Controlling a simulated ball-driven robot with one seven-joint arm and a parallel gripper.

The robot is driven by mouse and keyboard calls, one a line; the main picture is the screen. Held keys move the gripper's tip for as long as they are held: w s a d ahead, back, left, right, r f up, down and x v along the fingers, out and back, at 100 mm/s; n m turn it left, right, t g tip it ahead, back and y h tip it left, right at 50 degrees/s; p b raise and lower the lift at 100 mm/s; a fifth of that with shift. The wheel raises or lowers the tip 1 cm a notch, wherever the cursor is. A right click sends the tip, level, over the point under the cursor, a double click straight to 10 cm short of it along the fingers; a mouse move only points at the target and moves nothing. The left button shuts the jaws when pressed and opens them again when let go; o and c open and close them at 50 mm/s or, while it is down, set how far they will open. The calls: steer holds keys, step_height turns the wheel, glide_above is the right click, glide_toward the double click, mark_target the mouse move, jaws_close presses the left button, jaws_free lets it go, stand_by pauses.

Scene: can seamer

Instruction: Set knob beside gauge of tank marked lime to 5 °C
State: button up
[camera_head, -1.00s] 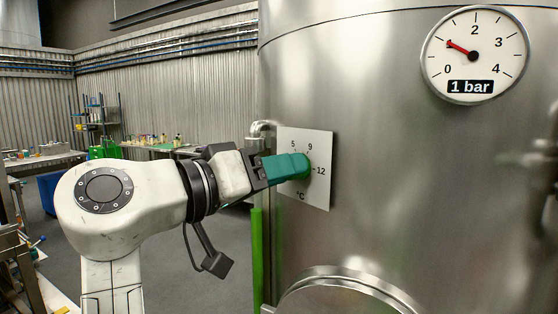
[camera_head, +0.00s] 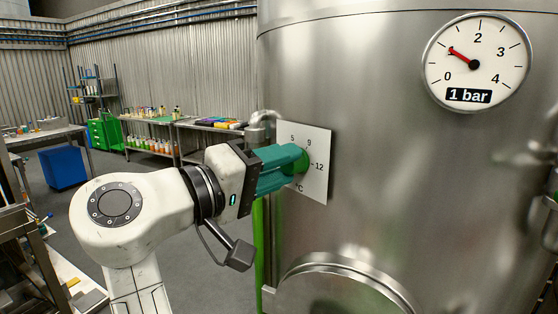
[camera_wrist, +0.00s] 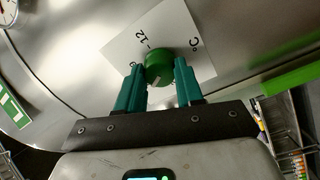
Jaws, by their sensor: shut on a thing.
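The green knob (camera_head: 301,158) sits on a white plate (camera_head: 318,180) on the steel tank (camera_head: 400,160). The plate reads 5, 9, 12 and °C. My gripper (camera_head: 292,158) is shut on the knob, its teal fingers on either side. The wrist view also shows the knob (camera_wrist: 159,66) between the fingertips, with a pale pointer line on its lower face, away from the 12. The 5 is hidden there, so I cannot tell the exact setting. The round gauge (camera_head: 476,62) above right reads 1 bar.
A curved pipe (camera_head: 262,118) and a green vertical pipe (camera_head: 259,245) stand beside the plate. A round hatch (camera_head: 345,285) bulges below. Benches with bottles (camera_head: 150,140) and a blue bin (camera_head: 63,167) are at the back left, with open floor between.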

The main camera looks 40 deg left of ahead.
steer(key=shift+a, duration=0.1)
stand_by(0.3)
steer(key=o, duration=1)
steer(key=shift+o, duration=0.2)
steer(key=shift+s, duration=0.1)
steer(key=s+a+b, duration=0.1)
steer(key=s+b, duration=0.2)
steer(key=s, duration=0.7)
steer(key=shift+s+a+f, duration=0.2)
steer(key=shift+s+a, duration=0.05)
steer(key=shift+a, duration=0.15)
